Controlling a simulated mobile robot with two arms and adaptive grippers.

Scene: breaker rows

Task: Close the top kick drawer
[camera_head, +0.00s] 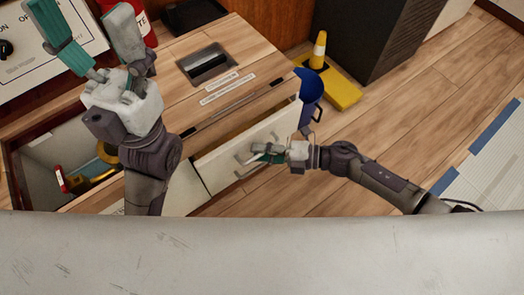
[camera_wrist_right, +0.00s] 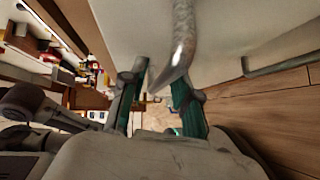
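A white drawer front (camera_head: 228,158) with a metal bar handle stands pulled out from the wooden cabinet, with a dark gap behind it. My right gripper (camera_head: 262,154) is at this handle in the head view. In the right wrist view its teal fingers (camera_wrist_right: 159,88) are apart, and the curved handle (camera_wrist_right: 182,45) reaches down between or just in front of their tips. Contact is unclear. My left gripper (camera_head: 83,25) is raised at the upper left with its fingers spread and empty. I cannot tell for certain which front is the top kick drawer.
An open compartment (camera_head: 42,160) at the left holds yellow and red items. Another handle (camera_wrist_right: 278,66) shows in the wrist view.

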